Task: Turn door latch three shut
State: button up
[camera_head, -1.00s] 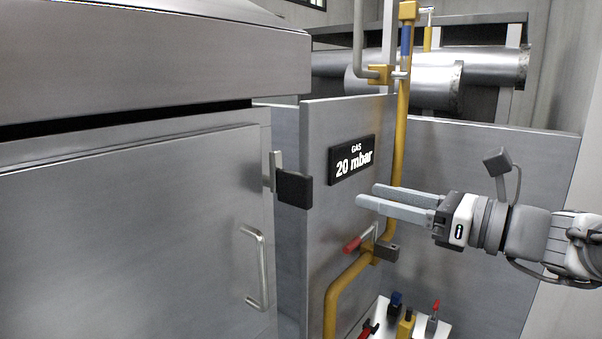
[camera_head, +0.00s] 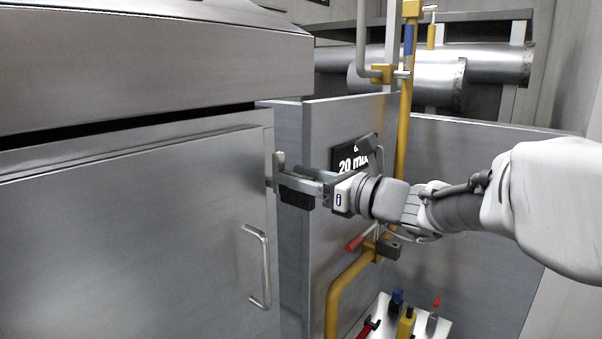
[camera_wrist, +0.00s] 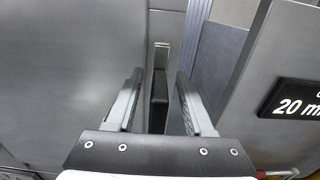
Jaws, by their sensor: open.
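A dark latch (camera_head: 297,200) with a pale metal plate sits at the right edge of the grey door (camera_head: 130,230), in the head view. It carries no readable number. In the wrist view the latch (camera_wrist: 160,88) stands upright between my two fingers. My gripper (camera_head: 288,176) is open at the latch, and its fingers hide the latch's upper part in the head view. In the wrist view the gripper (camera_wrist: 156,90) has a finger on either side of the latch. I cannot tell whether either finger touches it.
A vertical door handle (camera_head: 258,266) is below and left of the latch. A panel with a gas sign (camera_head: 352,160) stands close on the right, and a yellow pipe (camera_head: 340,300) with a red-handled valve (camera_head: 356,243) runs below my arm. Small valves stand on a white plate at the bottom.

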jog(key=shift+w+a, duration=0.25)
jog(key=shift+a, duration=0.1)
jog(key=shift+c, duration=0.3)
grip_shut()
